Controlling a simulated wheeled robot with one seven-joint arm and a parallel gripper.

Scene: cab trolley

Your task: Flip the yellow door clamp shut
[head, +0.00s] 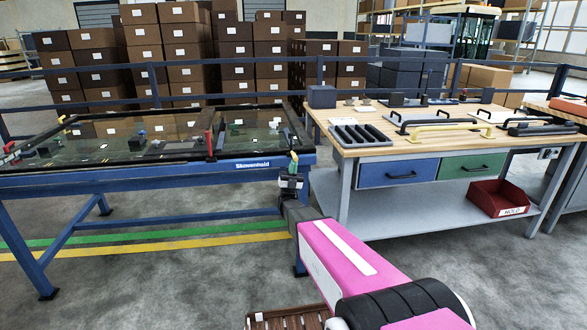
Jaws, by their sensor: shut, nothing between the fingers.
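A small clamp with a yellow handle (294,160) is at the right front corner of the glass door (110,135), which lies flat in a dark frame on a blue stand. The handle stands roughly upright. My gripper (290,180) is shut and empty, right at this corner, just below and in front of the handle as seen in the head view. It partly covers the clamp's base, and I cannot tell whether it touches the clamp. A red-handled clamp (209,142) stands on the front edge of the frame, and another red one (9,150) is at the left end.
A wooden workbench (330,122) with handles and a slotted tray (360,137) stands close on the right. A red bin (498,198) is on its lower shelf. A slatted wooden thing (290,319) is at the bottom. The floor ahead of the stand is clear.

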